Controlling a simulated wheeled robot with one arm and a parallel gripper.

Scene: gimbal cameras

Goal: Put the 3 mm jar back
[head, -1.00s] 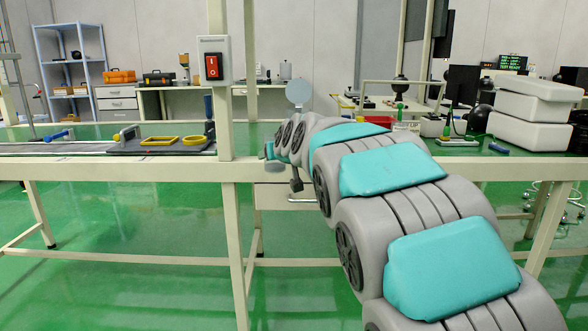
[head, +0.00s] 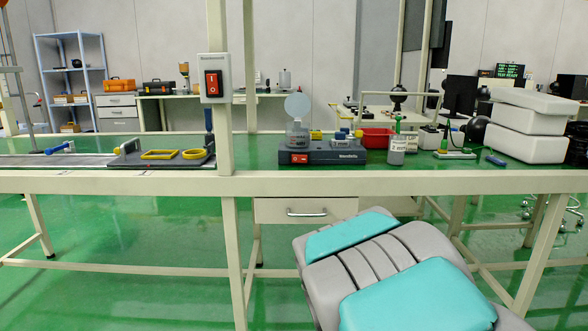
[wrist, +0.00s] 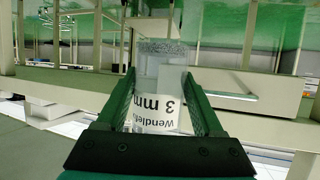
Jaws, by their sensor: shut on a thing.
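In the wrist view my gripper (wrist: 157,105) is shut on the 3 mm jar (wrist: 150,88), a clear jar with a white label reading "3 mm". Grey grains show at its end at the top of that view, which is inverted. The gripper and this jar are out of sight in the head view. On the bench in the head view, a jar marked 2 mm (head: 397,150) stands right of a dark device (head: 322,157) with a red switch.
The bench (head: 400,183) has a pale front edge with a drawer (head: 305,209) below. A post with a red switch box (head: 214,78) rises left of the device. A red tray (head: 377,138), white boxes (head: 525,130) and a dark board (head: 160,155) occupy the bench.

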